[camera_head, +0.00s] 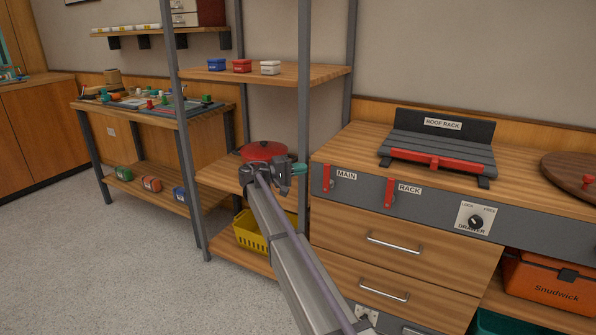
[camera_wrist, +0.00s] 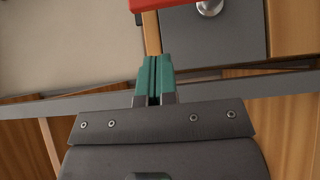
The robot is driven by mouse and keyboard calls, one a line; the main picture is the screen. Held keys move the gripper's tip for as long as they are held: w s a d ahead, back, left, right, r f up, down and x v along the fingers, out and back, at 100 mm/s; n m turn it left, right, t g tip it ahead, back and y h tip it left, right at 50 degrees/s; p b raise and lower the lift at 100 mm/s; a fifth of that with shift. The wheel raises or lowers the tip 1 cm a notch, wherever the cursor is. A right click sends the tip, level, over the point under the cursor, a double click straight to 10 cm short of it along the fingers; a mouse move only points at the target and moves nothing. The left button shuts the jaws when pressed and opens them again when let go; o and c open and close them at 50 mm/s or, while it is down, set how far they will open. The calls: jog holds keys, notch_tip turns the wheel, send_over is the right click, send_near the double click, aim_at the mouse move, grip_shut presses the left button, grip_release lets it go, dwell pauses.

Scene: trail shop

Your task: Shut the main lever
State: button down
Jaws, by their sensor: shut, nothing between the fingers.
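The main lever (camera_head: 327,177) is a red handle on the grey front panel of the counter, left of the MAIN label (camera_head: 346,175). It stands roughly upright in the head view. My gripper (camera_head: 300,169) is just left of it, apart from it, with teal fingertips together and empty. In the wrist view my gripper (camera_wrist: 154,72) points toward the grey panel (camera_wrist: 215,48). A red bar (camera_wrist: 155,3) with a silver round pivot (camera_wrist: 210,5) shows at that view's top edge, beyond the fingertips; it is cut off and looks like the main lever.
A similar red lever (camera_head: 390,192) by the RACK label is to the right. A drawer dial (camera_head: 476,221) is further right. The roof rack (camera_head: 440,145) has a red bar and sits on the counter. A shelf post (camera_head: 304,110) stands close to my gripper.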

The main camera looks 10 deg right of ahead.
aim_at(328, 177)
jog(key=d, duration=0.1)
jog(key=s+d, duration=0.1)
jog(key=d, duration=0.1)
jog(key=s+d, duration=0.1)
jog(key=shift+d, duration=0.25)
jog(key=shift+s+d+r+p, duration=0.1)
jog(key=shift+d+r+p, duration=0.05)
jog(key=shift+p, duration=0.2)
